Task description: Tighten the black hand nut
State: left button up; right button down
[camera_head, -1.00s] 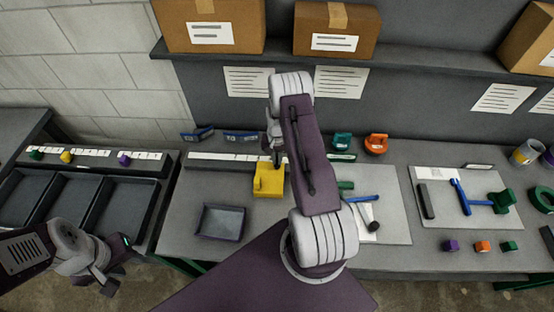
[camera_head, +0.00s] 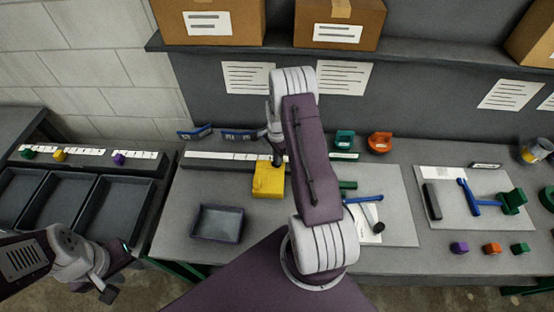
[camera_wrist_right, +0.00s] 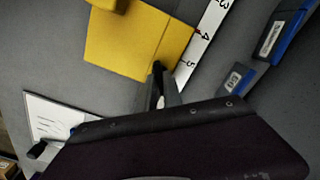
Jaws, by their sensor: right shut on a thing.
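A yellow block (camera_head: 268,180) sits on the bench in front of the white scale strip. It also shows in the right wrist view (camera_wrist_right: 125,42). My right gripper (camera_head: 277,157) reaches down at the block's back edge. In the right wrist view its fingers (camera_wrist_right: 160,80) are shut on a small dark piece at the block's edge, which appears to be the black hand nut (camera_wrist_right: 157,67). The nut is mostly hidden by the fingers. My left gripper (camera_head: 108,288) hangs at the lower left, off the bench, away from the block; its jaw opening is unclear.
A grey tray (camera_head: 218,223) lies front-left of the block. Blue label holders (camera_head: 240,135) stand behind the strip. Teal (camera_head: 344,140) and orange (camera_head: 380,142) pieces stand behind my right arm. Dark bins (camera_head: 112,205) are at left.

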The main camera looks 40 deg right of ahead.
jog(key=m+b, duration=0.1)
jog(key=m, duration=0.2)
jog(key=shift+m, duration=0.3)
jog(key=shift+m+b, duration=0.35)
jog(key=shift+m, duration=1.45)
jog(key=c, duration=1.5)
grip_release()
jog(key=shift+d, duration=0.1)
jog(key=shift+r, duration=0.1)
notch_tip(320, 180, up, 9)
jog(key=shift+f+b, duration=0.1)
jog(key=shift+b, duration=0.9)
